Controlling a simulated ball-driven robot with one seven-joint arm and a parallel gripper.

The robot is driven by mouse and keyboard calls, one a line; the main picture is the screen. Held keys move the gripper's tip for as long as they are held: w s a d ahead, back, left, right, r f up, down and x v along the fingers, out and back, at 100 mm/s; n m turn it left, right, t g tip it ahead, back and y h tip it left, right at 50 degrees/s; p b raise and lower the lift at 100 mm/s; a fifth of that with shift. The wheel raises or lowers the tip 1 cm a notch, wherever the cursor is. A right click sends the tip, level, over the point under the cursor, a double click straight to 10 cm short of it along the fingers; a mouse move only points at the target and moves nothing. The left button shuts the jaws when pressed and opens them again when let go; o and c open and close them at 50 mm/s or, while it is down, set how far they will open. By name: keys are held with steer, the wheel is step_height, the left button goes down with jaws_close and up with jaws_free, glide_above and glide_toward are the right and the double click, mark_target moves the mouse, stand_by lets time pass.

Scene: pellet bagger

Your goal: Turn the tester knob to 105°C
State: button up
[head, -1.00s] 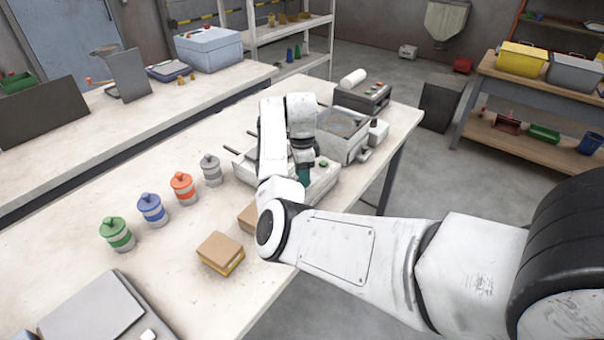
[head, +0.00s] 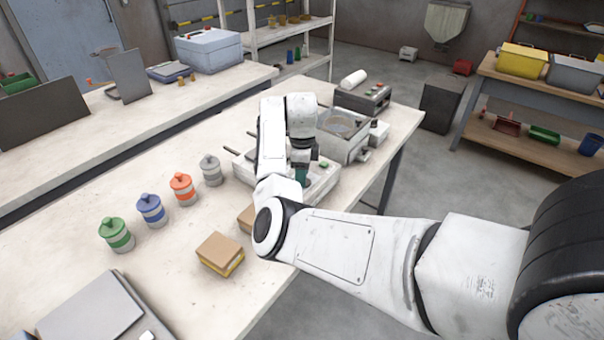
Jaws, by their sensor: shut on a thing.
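The tester (head: 322,184) is a pale, low box on the white bench, mostly covered by my arm. A small green button or light (head: 323,164) shows on its top. My gripper (head: 302,182) points down onto the tester's top, and its teal part shows beside my wrist. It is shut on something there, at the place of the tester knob. The knob itself and its temperature scale are hidden behind my gripper and arm, so its setting cannot be read.
A cardboard box (head: 220,252) sits near the bench's front edge.

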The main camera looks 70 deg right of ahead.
steer(key=shift+r, duration=0.1)
steer(key=o, duration=1.1)
steer(key=shift+c, duration=0.2)
step_height(320, 180, up, 11)
steer(key=b, duration=0.1)
steer(key=shift+b, duration=0.3)
steer(key=shift+f, duration=0.2)
